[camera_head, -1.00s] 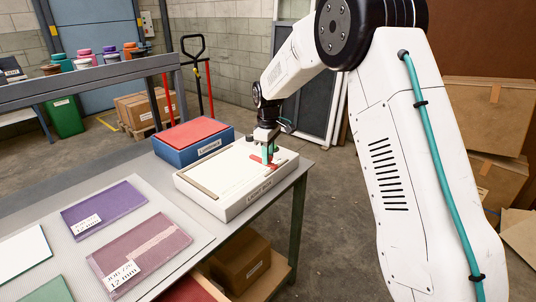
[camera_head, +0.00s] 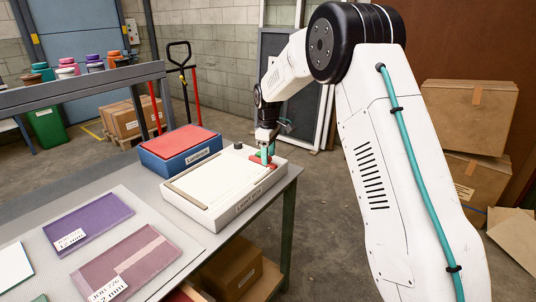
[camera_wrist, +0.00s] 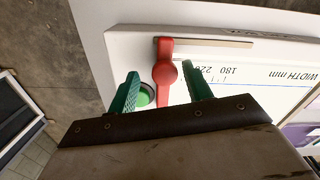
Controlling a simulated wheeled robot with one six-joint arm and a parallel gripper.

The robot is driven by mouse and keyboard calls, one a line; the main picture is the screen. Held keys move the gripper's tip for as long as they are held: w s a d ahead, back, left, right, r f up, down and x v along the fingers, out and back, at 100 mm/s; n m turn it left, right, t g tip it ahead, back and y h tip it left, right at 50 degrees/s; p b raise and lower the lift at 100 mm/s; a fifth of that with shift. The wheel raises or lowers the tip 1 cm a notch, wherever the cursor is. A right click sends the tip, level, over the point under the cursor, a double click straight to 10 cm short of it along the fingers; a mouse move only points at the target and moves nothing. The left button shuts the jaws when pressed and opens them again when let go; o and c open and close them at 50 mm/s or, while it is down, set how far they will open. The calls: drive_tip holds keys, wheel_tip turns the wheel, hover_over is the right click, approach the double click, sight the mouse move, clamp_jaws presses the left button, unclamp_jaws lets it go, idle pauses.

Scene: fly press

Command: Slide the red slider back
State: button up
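The red slider (camera_wrist: 164,73) is a flat bar with a round knob. In the wrist view it sits at the left end of a pale slot in the white box. My gripper (camera_wrist: 160,78) has two green fingers, one on each side of the knob. They are apart. The right finger looks close to the knob, and a gap shows on the left; I cannot tell whether either touches. In the head view my gripper (camera_head: 265,158) is low over the right end of the white box (camera_head: 205,190), with red slider parts (camera_head: 254,164) around the fingertips.
A green round button (camera_wrist: 146,96) lies beside the left finger. A blue box with a red top (camera_head: 180,147) stands left of the white box. Purple (camera_head: 92,222) and mauve (camera_head: 122,264) plates lie on the table. Cartons (camera_head: 468,112) stand at the right.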

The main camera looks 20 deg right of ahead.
wheel_tip(320, 180, up, 8)
drive_tip(key=shift+f, duration=0.1)
idle(0.4)
idle(0.4)
